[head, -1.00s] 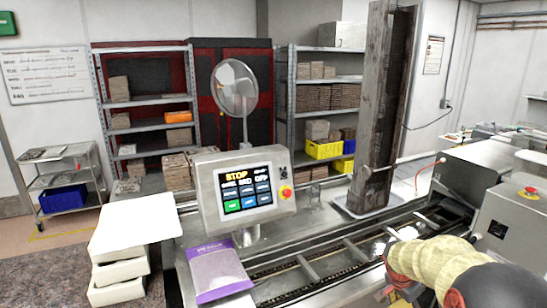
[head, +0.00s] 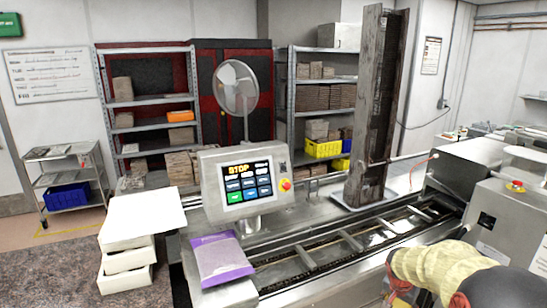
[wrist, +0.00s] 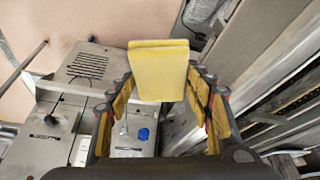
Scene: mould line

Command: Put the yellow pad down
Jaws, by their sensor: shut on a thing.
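The yellow pad (wrist: 160,70) is a flat, pale yellow block with a thicker upper edge, at the top middle of the wrist view. My gripper (wrist: 165,88) is shut on it, with one finger on each side of it. The fingers carry yellow facings of their own. The pad is in the air, with the floor and machine parts seen behind it. In the head view my arm reaches in at the bottom right, and the pad cannot be made out there.
A conveyor (head: 330,248) runs across the front, with a control panel (head: 248,188) and a purple packet (head: 221,259) at its left. A tall dark column (head: 377,105) stands behind it. A steel cabinet (head: 515,225) is at right. A white top (head: 143,215) at left is bare.

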